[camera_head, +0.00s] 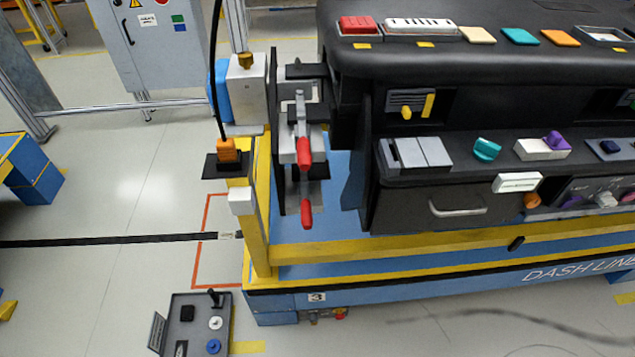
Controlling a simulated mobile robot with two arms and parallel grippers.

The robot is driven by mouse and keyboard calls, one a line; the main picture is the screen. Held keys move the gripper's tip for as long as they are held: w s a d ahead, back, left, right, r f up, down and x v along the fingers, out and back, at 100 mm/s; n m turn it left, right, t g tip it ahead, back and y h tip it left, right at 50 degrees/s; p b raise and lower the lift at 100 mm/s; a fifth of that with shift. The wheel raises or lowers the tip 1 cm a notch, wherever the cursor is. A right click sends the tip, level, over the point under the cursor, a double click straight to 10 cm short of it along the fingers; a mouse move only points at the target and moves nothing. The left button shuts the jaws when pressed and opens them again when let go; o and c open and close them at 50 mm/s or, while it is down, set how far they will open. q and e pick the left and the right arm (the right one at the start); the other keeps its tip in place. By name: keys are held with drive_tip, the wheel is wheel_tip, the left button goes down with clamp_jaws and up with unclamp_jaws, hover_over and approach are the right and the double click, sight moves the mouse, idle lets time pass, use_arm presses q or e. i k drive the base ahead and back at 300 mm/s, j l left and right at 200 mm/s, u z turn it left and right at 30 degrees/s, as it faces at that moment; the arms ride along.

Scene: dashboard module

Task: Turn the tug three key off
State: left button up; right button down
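A dark grey control box (196,335) sits low at the bottom left, beside the front corner of the blue and yellow cart. On it are a black lever (213,298), a black square piece (187,313), a white round part (215,323) and a blue round part (214,346). I cannot tell which of these, if any, is the tug three key, or how a key is turned. A small white plate marked 3 (316,297) is on the cart's blue front. Neither of my grippers is in view.
The cart (400,284) carries a black dashboard module (460,85) with coloured switches and a drawer. Red-handled clamps (304,152) stand at its left end. A grey cabinet (155,45) is behind. Open floor lies left of the cart.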

sight(314, 319)
drive_tip(key=k+l, duration=0.15)
drive_tip(key=k, duration=0.15)
drive_tip(key=k+l, duration=0.2)
drive_tip(key=j+z, duration=0.2)
drive_tip(key=j, duration=0.25)
drive_tip(key=k+j+z, duration=0.2)
drive_tip(key=j, duration=0.25)
drive_tip(key=i+l+u, duration=0.1)
drive_tip(key=l+u, duration=0.35)
drive_tip(key=l, duration=0.55)
drive_tip(key=l+u, duration=0.5)
drive_tip(key=l, duration=0.45)
drive_tip(key=k, duration=0.05)
